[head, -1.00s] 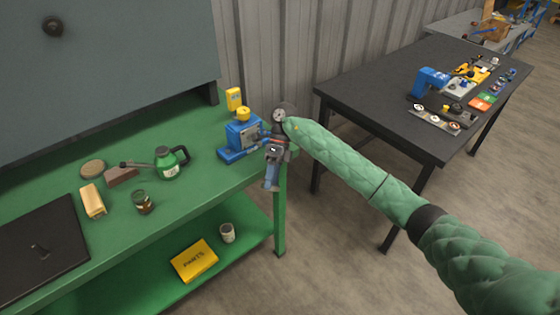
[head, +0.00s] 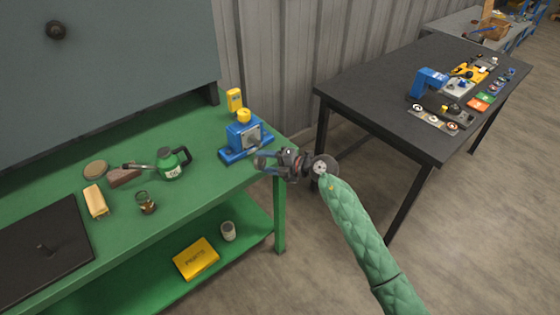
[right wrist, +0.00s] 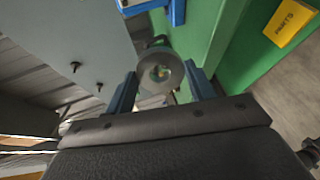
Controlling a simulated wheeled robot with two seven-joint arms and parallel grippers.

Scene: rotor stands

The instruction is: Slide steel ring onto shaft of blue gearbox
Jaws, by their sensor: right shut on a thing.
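The blue gearbox (head: 232,154) stands on the green bench near its right end, with a grey square face and a yellow cap on top. Its shaft is too small to make out. My right gripper (head: 259,162) is just in front of and to the right of the gearbox, pointing left, apart from it. It is shut on the steel ring (right wrist: 148,82), which shows between the two fingers in the right wrist view, its hole facing the camera. In the head view the ring is small at the fingertips. A blue and grey part of the gearbox (right wrist: 177,12) shows at the wrist view's top edge. My left gripper is not in view.
A yellow parts box (head: 196,259) lies on the lower shelf. A dark table (head: 380,95) with several parts stands right.

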